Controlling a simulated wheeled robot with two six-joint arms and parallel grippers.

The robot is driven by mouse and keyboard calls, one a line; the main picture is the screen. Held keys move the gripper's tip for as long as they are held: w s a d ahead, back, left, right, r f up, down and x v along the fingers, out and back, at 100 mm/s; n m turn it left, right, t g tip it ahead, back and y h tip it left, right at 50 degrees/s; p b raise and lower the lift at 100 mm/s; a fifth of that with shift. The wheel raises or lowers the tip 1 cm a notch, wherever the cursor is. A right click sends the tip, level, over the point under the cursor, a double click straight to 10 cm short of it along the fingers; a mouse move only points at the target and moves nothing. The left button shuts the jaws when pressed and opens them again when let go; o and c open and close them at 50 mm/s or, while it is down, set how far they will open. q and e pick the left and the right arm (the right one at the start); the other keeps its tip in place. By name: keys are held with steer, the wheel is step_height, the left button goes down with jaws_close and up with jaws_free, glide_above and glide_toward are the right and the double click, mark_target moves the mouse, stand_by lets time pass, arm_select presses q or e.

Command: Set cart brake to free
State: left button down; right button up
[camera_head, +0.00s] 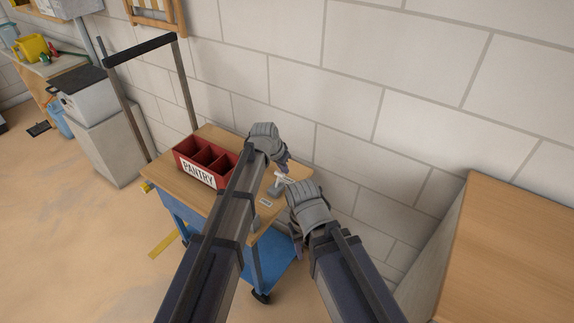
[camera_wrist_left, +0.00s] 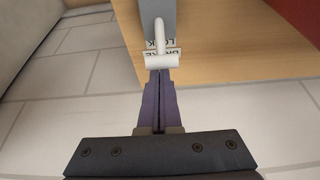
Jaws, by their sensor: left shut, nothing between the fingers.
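The cart (camera_head: 213,140) has a wooden top, a blue lower frame and a dark push handle. A grey brake mount (camera_head: 274,189) sits near its right end, with white labels beside it. In the left wrist view a white T-shaped brake lever (camera_wrist_left: 162,60) lies over a label reading roughly "BRAKE LOCK" (camera_wrist_left: 148,45), partly covered. My left gripper (camera_wrist_left: 160,76) is shut and empty, its tips right at the lever's crossbar; contact is unclear. In the head view the left gripper (camera_head: 284,167) is above the cart's right end. My right gripper (camera_head: 298,245) points down by the cart's near right corner; its fingers are unclear.
A red divided box marked PANTRY (camera_head: 184,158) stands on the cart top. A block wall (camera_head: 350,120) runs close behind. A wooden-topped unit (camera_head: 510,250) stands at the right. A grey cabinet (camera_head: 110,140) is at the left. The floor at left front is mostly clear.

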arm_select(q)
steer(key=shift+s+a+r, duration=0.15)
steer(key=shift+s+a, duration=0.05)
steer(key=shift+s, duration=0.1)
